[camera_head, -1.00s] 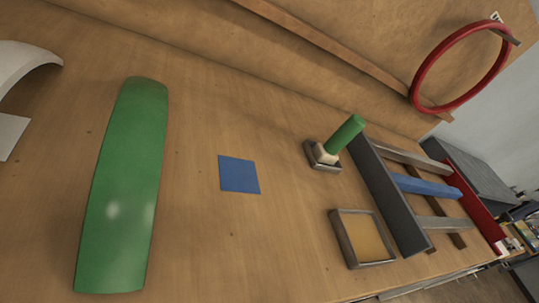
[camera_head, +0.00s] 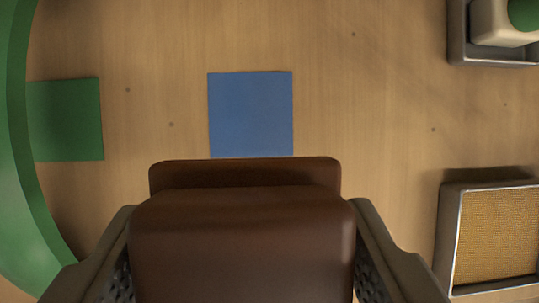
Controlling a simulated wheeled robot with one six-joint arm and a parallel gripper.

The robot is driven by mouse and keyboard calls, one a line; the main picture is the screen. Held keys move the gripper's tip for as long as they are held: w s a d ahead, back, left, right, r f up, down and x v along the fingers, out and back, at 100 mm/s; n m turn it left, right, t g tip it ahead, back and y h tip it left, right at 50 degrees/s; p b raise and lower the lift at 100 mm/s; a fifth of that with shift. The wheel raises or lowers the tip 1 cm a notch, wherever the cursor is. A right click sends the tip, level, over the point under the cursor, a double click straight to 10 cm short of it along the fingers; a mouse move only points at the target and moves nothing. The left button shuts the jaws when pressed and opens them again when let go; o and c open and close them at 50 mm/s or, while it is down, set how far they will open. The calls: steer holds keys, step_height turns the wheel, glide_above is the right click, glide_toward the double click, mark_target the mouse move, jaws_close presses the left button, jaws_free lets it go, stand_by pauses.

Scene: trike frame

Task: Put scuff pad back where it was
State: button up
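My gripper (camera_head: 243,240) is shut on a dark brown block with rounded edges, which I take to be the scuff pad (camera_head: 245,205). One finger is on each side of it, and it fills the space between them. It shows in the lower middle, nearest the camera. A blue square (camera_head: 250,114) lies flat on the wooden bench just beyond its far edge in the picture. A grey-rimmed square tray (camera_head: 447,245) with a tan textured floor lies to the right, apart from the pad. The height of the pad above the bench is hard to tell.
A green square (camera_head: 68,119) lies on the bench at left, partly behind a large curved green panel (camera_head: 15,150). A small grey holder (camera_head: 458,40) with a pale, green-topped item (camera_head: 495,22) is at upper right. The wooden bench (camera_head: 370,110) between the blue square and the holders is clear.

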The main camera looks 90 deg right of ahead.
steer(key=shift+f, duration=3.85)
steer(key=shift+f, duration=0.15)
steer(key=o, duration=0.9)
steer(key=shift+o, duration=0.2)
steer(key=v, duration=1.2)
steer(key=shift+s+d, duration=0.1)
